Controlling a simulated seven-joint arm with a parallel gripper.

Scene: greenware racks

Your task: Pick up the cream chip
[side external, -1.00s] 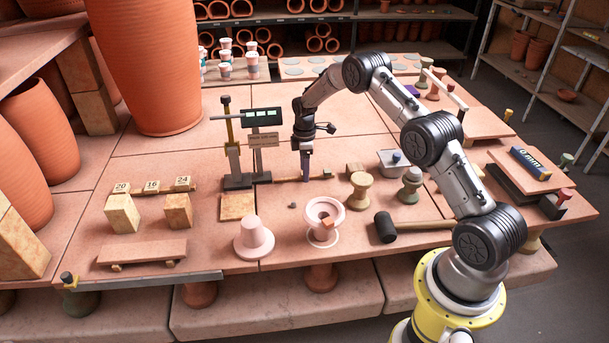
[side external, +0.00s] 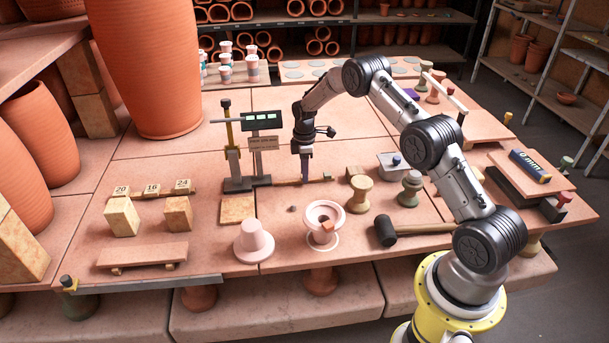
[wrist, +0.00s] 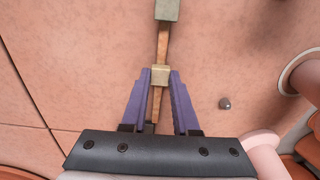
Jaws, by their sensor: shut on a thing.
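My gripper (wrist: 160,82) has two purple fingers, shut on a small cream block, which I take for the cream chip (wrist: 160,75). The chip sits between the two fingertips in the wrist view. A thin wooden stick runs beneath it, and I cannot tell whether the chip is clear of the stick. In the side view my gripper (side external: 305,181) points straight down, low over the table beside the black gauge stand. The chip is too small to make out there.
The gauge stand (side external: 238,184) stands close left of my gripper. The wooden stick (wrist: 163,45) ends in a grey-green head (wrist: 166,10). A small dark lump (wrist: 224,103) lies to its right. A spool (side external: 359,193), a pink funnel (side external: 324,215) and a mallet (side external: 386,231) stand or lie nearer the front.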

